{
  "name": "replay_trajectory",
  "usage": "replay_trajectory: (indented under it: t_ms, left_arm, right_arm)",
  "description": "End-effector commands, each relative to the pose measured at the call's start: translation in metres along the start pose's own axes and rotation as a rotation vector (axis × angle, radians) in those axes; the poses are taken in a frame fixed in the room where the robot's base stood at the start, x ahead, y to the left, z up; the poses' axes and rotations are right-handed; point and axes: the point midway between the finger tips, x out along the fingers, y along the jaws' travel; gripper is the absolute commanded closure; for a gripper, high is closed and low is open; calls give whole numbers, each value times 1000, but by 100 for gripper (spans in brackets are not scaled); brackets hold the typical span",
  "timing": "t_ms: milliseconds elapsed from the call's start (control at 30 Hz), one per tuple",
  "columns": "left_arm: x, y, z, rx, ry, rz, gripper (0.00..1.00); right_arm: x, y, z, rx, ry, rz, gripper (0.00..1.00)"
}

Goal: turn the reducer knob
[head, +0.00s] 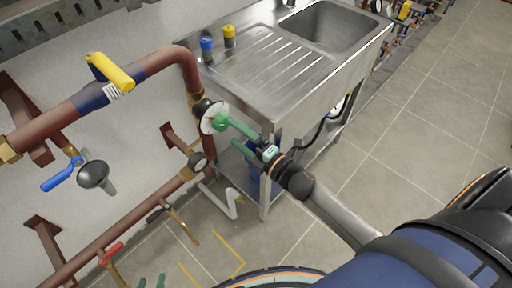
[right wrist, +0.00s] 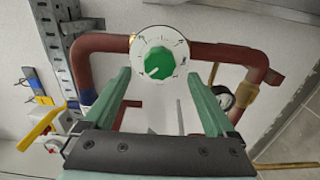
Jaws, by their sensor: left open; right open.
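The reducer knob is a green knob (head: 219,122) on a round white dial with markings, on the red-brown pipe below its bend. In the right wrist view the knob (right wrist: 160,62) faces me on its white dial (right wrist: 148,40). My right gripper (head: 228,132) is open, its green fingers pointing at the dial. In the right wrist view the knob shows between and a little above the fingertips (right wrist: 158,76); I see no grip on it. Whether a finger touches it, I cannot tell. My left gripper (head: 151,282) is open and empty at the bottom edge, mostly cut off.
A steel sink table (head: 300,75) stands right behind the dial. A yellow-handled valve (head: 110,72), a blue-handled valve (head: 62,174) and a red-handled valve (head: 111,252) are on the pipes at left. Floor (head: 400,150) is clear at right.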

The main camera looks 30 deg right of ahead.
Motion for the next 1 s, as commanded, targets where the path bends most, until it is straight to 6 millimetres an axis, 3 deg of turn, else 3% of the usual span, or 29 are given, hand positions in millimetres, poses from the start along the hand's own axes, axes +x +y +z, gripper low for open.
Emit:
replay_trajectory:
  t_ms: [200,400,600,1000]
  left_arm:
    - [2,0,3,0,0,0,50]
    - [4,0,4,0,-2,1,50]
    - [4,1,4,0,-5,2,50]
    - [4,2,3,1,-1,4,50]
  right_arm:
    - [-43,-2,0,1,0,-2,9]
    - [-67,-1,0,1,-1,-1,9]
    - [-76,0,0,0,1,1,9]
    - [-77,0,0,0,0,1,9]
